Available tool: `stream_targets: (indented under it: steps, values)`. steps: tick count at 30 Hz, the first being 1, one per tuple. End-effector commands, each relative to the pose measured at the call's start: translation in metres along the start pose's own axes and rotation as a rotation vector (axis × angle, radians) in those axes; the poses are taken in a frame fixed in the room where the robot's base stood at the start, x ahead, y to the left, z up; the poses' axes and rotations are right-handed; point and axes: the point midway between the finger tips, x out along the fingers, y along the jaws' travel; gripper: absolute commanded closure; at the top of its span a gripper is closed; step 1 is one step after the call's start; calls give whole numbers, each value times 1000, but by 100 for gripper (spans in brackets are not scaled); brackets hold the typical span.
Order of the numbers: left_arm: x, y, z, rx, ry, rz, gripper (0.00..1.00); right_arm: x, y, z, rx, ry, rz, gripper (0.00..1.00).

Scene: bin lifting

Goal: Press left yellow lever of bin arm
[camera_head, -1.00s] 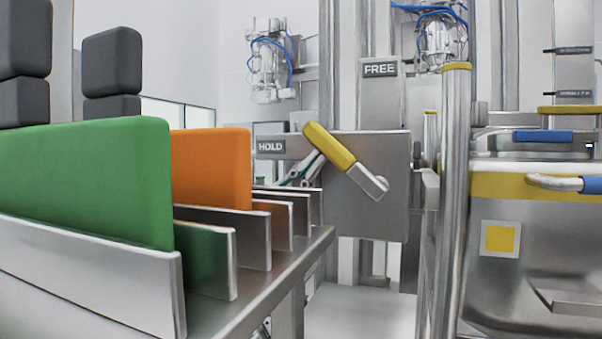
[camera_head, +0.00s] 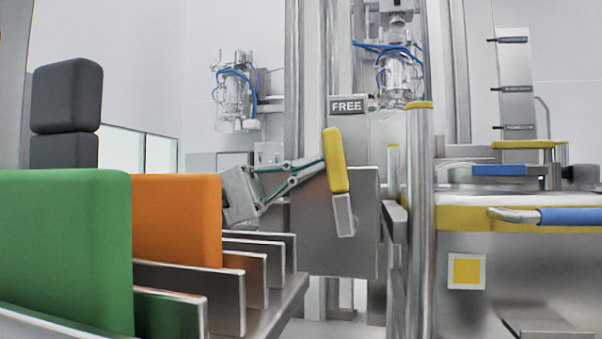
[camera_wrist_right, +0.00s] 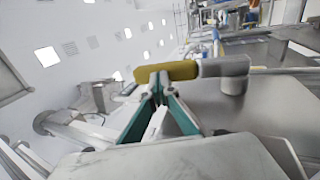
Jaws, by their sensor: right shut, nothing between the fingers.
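The yellow lever (camera_head: 336,160) stands nearly upright, leaning slightly left, on a grey metal box (camera_head: 362,245) below the FREE label (camera_head: 347,106). My right gripper (camera_head: 318,164) comes in from the left of the lever, its closed fingertips at the lever's left side, seemingly touching it. In the right wrist view the yellow lever (camera_wrist_right: 166,72) lies across the tips of my right gripper (camera_wrist_right: 158,84), which is shut with nothing between the fingers. The HOLD label is hidden behind my right arm. My left gripper is not in view.
Green (camera_head: 65,250) and orange (camera_head: 178,220) panels stand in a metal rack at the left. A steel post (camera_head: 418,200) and a bin frame with a blue-gripped handle (camera_head: 570,216) stand to the right. Grey blocks (camera_head: 66,98) stand behind the green panel.

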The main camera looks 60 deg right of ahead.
Motion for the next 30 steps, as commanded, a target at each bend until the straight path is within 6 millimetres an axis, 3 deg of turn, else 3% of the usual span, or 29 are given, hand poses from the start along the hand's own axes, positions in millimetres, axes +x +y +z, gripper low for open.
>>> stream_targets:
  steps: [11, 30]
  values:
    - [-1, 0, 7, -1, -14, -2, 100, 17, 1, 0, 0, 0, -38, 100]
    - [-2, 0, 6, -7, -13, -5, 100, 17, 1, 0, -1, 0, -37, 100]
